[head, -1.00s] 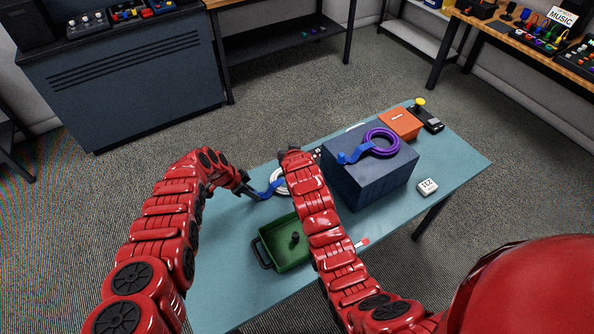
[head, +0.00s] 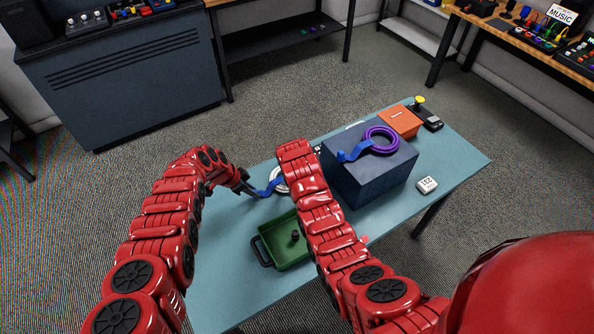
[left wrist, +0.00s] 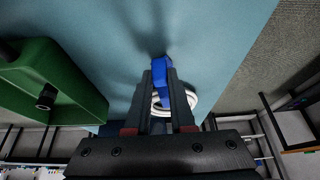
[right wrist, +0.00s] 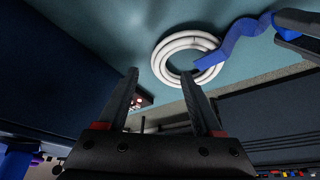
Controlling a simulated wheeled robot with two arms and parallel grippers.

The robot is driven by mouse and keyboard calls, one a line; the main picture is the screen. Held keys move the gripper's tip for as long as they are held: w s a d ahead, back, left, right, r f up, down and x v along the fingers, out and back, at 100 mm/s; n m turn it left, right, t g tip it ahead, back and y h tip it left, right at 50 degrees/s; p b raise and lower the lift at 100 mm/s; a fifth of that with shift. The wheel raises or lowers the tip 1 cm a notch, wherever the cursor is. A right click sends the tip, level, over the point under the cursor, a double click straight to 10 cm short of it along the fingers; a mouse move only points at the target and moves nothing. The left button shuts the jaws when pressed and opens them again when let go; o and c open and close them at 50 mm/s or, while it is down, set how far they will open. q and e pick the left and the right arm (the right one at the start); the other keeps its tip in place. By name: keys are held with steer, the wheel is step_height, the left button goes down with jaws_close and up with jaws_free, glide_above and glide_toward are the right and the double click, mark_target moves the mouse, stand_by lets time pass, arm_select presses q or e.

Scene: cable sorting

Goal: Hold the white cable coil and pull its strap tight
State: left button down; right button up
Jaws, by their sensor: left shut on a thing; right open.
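The white cable coil (head: 280,180) lies on the blue-green table, partly hidden behind my right arm in the head view. It shows whole in the right wrist view (right wrist: 163,62). Its blue strap (head: 267,189) runs from the coil's ring out to my left gripper (head: 246,189). In the left wrist view the strap's end (left wrist: 161,74) sits between the left fingers, which are shut on it. My right gripper (right wrist: 160,88) is open and empty, with the coil beyond its fingertips. In the head view its fingers are hidden.
A dark blue box (head: 372,190) stands right of the coil with a purple coil (head: 382,141) and blue strap on top. A green tray (head: 287,254) lies in front of the white coil. An orange box (head: 400,124) and a small white device (head: 427,185) are farther right.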

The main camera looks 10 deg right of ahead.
steer(key=x, duration=0.5)
steer(key=shift+w, duration=0.15)
steer(key=shift+f, duration=0.25)
jaws_close()
